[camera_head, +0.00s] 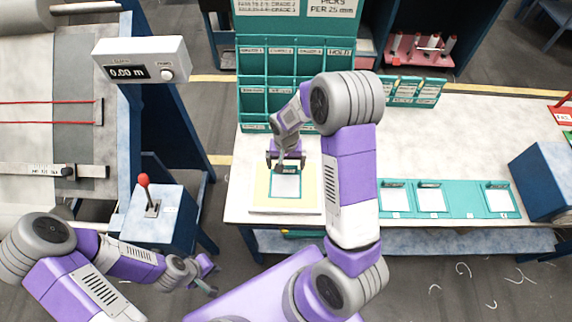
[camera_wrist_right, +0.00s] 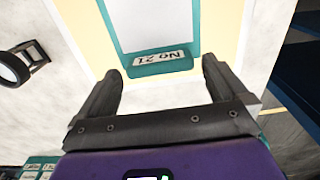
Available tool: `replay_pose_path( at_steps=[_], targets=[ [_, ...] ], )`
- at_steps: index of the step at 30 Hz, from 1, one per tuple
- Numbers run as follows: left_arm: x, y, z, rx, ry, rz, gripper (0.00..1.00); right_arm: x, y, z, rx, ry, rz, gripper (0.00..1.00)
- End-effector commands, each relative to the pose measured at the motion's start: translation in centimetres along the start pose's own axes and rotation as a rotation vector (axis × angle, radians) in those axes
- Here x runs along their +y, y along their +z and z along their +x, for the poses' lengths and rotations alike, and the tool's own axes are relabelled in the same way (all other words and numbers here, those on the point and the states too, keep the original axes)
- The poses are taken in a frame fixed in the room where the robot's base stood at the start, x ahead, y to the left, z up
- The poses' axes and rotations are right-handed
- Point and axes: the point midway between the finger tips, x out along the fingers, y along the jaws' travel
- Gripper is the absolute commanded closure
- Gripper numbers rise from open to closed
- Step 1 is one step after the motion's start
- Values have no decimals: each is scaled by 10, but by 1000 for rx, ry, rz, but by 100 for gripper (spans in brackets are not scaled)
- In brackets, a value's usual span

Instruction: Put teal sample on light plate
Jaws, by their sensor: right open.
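The teal sample (camera_head: 273,189) is a teal-bordered card with a pale centre, lying on the light plate (camera_head: 260,205), which is pale yellow with a whitish rim. My right gripper (camera_head: 286,166) is over the back end of the sample. In the right wrist view my right gripper (camera_wrist_right: 161,78) is open, its fingertips on either side of the label end, with nothing clamped between them. My left gripper (camera_head: 213,279) is open and empty, low near the lever box.
Teal holders with pale cards (camera_head: 432,200) lie along the bench's front right. A teal rack (camera_head: 268,75) stands behind the plate. A blue box with a red-knobbed lever (camera_head: 150,195) stands left of the bench (camera_head: 400,150). The middle of the bench is clear.

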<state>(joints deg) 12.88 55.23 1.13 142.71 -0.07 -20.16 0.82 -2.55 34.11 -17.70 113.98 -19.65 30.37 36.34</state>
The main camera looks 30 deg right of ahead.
Motion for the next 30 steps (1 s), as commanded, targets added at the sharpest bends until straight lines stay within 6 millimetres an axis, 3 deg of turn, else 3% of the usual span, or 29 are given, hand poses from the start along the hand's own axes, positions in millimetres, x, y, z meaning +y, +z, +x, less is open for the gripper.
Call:
replay_pose_path(
  at_steps=[6, 13, 18, 30],
  targets=[
    [0, 0, 0, 0, 0, 0, 100, -1, -1, -51, 5, -4, 0, 0],
    [0, 0, -1, 0, 0, 0, 100, 0, 0, -90, 2, -2, -1, 0],
    [0, 0, -1, 0, 0, 0, 100, 0, 0, -101, 0, 0, 0, 0],
    [0, 0, -1, 0, 0, 0, 100, 0, 0, -102, -1, 0, 0, 0]
  ],
)
